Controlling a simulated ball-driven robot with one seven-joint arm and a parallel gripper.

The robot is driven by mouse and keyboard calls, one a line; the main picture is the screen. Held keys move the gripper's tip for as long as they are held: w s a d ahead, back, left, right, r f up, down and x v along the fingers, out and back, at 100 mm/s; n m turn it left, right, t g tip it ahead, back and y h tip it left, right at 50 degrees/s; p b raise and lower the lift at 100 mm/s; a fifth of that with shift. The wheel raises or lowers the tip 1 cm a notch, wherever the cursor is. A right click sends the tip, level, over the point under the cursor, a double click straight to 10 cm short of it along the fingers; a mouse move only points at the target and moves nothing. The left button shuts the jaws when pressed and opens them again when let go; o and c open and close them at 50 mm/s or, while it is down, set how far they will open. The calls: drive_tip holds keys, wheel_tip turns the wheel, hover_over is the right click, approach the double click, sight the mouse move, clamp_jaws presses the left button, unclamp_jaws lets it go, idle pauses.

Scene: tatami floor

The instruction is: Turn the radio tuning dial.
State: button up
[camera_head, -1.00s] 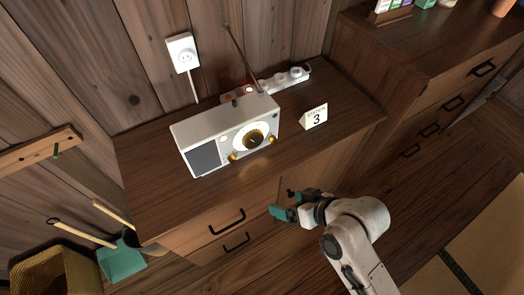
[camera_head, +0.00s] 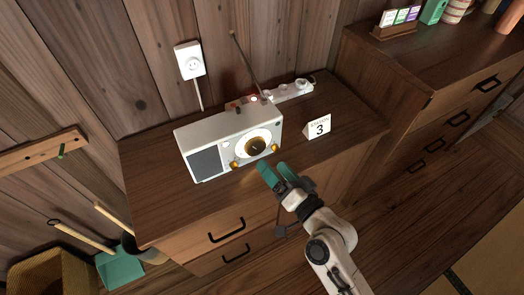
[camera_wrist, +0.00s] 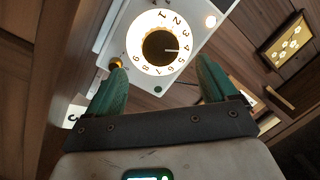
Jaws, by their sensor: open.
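The white radio (camera_head: 208,131) stands on the wooden cabinet, with a grey speaker grille on its left. Its tuning dial (camera_head: 256,146) is a dark round knob within a lit white number ring, with a brass knob low on either side. In the wrist view the dial (camera_wrist: 160,47) shows numbers around it and a pointer line toward the 4 or 5. A card reading "STATION 3" (camera_head: 317,128) stands right of the radio. My gripper (camera_head: 274,171) has green fingers, open and empty, in front of the radio just below the dial. In the wrist view its fingers (camera_wrist: 158,85) flank the space before the dial, apart from it.
The cabinet top (camera_head: 345,110) is clear right of the card. A power strip (camera_head: 290,92) lies behind the radio, and its antenna (camera_head: 245,65) leans up toward the wall. A taller cabinet (camera_head: 415,70) stands at the right.

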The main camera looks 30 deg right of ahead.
sight(258, 150)
drive_tip(key=shift+w+a+p, duration=0.2)
drive_tip(key=shift+w+p, duration=0.15)
drive_tip(key=shift+w, duration=1.25)
drive_tip(key=shift+w+a+p, duration=0.2)
drive_tip(key=shift+w+p, duration=0.1)
drive_tip(key=shift+w, duration=1.25)
drive_tip(key=shift+c, duration=0.5)
drive_tip(key=c, duration=1)
drive_tip(key=shift+o, duration=0.2)
drive_tip(key=shift+n, duration=0.3)
drive_tip(key=shift+r+n+g+h+p, duration=0.1)
drive_tip(key=shift+n+g+h+p, duration=0.25)
drive_tip(key=shift+n+p, duration=1.4)
drive_tip(key=shift+n+b, duration=0.75)
drive_tip(key=shift+n, duration=0.1)
drive_tip(key=o, duration=1.1)
drive_tip(key=shift+c, duration=0.2)
